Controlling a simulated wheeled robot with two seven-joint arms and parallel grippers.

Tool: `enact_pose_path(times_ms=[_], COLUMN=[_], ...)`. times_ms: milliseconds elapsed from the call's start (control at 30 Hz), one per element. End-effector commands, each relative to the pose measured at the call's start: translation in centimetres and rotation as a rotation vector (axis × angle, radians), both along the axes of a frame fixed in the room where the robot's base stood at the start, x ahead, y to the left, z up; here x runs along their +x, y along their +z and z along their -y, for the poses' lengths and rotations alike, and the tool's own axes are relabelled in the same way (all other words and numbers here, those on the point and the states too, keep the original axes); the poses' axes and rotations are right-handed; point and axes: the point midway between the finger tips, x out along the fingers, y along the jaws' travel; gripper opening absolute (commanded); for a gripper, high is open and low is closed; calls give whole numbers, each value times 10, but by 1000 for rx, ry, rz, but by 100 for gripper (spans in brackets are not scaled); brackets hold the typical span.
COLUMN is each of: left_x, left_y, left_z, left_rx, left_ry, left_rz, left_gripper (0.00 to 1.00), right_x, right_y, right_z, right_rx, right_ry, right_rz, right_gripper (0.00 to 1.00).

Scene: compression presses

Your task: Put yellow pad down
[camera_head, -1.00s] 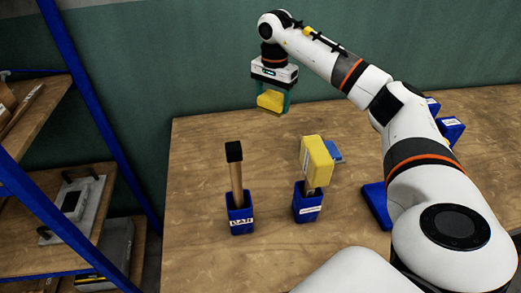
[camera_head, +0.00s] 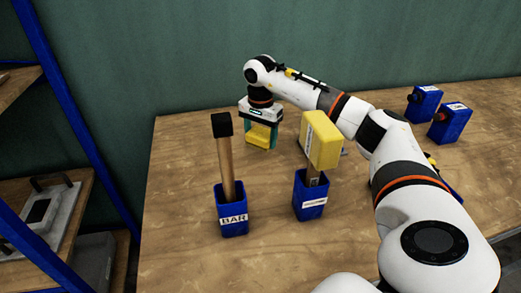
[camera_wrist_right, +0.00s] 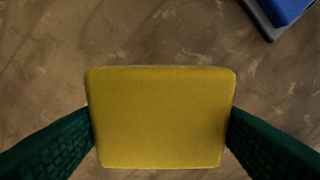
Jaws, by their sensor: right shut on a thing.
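The yellow pad (camera_head: 259,135) is a block held between the green fingers of my right gripper (camera_head: 261,137), low over the back left of the wooden table (camera_head: 180,190). In the right wrist view the pad (camera_wrist_right: 161,117) fills the middle, with a green finger pressed to each side of it. The bare tabletop shows beneath the pad. I cannot tell whether the pad touches the table. My left gripper does not show.
A blue holder labelled BAR (camera_head: 233,218) with a black-topped wooden handle (camera_head: 226,160) stands in front. Beside it, another blue holder (camera_head: 310,195) carries a yellow-headed tool (camera_head: 321,139). Blue boxes (camera_head: 450,122) stand at the back right. A shelf rack (camera_head: 85,130) is at the left.

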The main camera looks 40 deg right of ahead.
Motion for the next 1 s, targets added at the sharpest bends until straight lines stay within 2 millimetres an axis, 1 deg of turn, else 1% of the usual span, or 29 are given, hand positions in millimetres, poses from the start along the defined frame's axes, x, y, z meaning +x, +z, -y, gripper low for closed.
enact_pose_path(times_ms=[33,233,433,800,833,933,967,1000], left_x=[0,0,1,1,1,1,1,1], left_y=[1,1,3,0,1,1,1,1], left_z=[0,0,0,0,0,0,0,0], left_rx=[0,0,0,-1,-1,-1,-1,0], left_ry=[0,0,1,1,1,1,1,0], left_rz=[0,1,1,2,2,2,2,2], left_gripper=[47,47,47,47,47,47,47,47], right_x=[0,0,0,0,0,0,0,0], right_y=[-6,-22,-49,-55,-55,-54,-54,-54], right_z=[0,0,0,0,0,0,0,0], right_rx=[0,1,0,0,0,0,0,0], right_ry=[0,1,0,0,0,0,0,0], right_rz=[-2,-1,-2,0,0,0,0,0], right_gripper=[49,49,49,49,69,85,89,89])
